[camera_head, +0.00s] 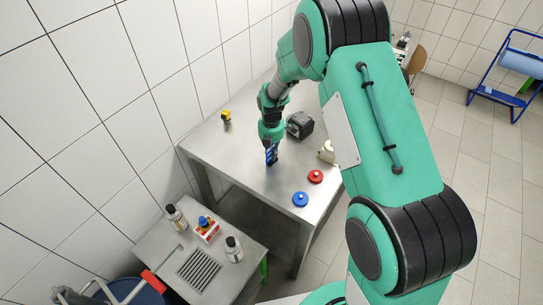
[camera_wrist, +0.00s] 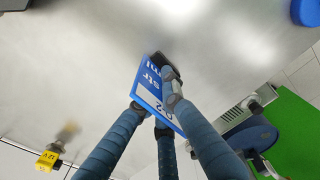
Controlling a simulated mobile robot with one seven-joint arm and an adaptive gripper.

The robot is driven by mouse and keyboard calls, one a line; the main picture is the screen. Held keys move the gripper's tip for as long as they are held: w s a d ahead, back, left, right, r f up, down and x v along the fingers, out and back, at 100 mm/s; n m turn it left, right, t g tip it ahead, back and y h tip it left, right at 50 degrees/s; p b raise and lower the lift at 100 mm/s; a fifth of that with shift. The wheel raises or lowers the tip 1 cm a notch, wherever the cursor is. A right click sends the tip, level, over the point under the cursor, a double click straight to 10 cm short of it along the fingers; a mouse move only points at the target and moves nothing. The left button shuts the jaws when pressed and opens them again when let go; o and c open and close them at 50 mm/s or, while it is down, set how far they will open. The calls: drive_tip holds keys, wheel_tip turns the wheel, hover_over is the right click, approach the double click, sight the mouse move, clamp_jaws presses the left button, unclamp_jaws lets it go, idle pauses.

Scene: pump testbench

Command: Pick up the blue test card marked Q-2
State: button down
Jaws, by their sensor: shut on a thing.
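The blue test card (camera_wrist: 152,85) shows in the wrist view between the fingers of my gripper (camera_wrist: 158,105). It is tilted in the picture, with white lettering on blue and a white strip whose partly covered mark seems to end in "-2". My gripper is shut on the card, with fingers on both sides of it. In the head view my gripper (camera_head: 271,145) points down over the steel table (camera_head: 235,160), and the card shows as a small blue patch at the fingertips. I cannot tell whether the card's lower edge touches the table.
A dark motor-like block (camera_head: 300,124) stands just right of my gripper. A yellow block (camera_head: 226,117) is at the left. A red disc (camera_head: 316,176) and a blue disc (camera_head: 300,199) lie near the front right. A lower table (camera_head: 150,262) holds bottles and a red-white holder.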

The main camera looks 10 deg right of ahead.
drive_tip(key=shift+r, duration=0.15)
drive_tip(key=shift+r, duration=0.6)
wheel_tip(320, 180, up, 2)
drive_tip(key=s, duration=0.5)
drive_tip(key=s+d+r, duration=0.1)
drive_tip(key=s, duration=1)
drive_tip(key=shift+d+r+p, duration=0.2)
drive_tip(key=shift+r+p, duration=0.05)
drive_tip(key=shift+p, duration=0.05)
drive_tip(key=shift+w, duration=0.1)
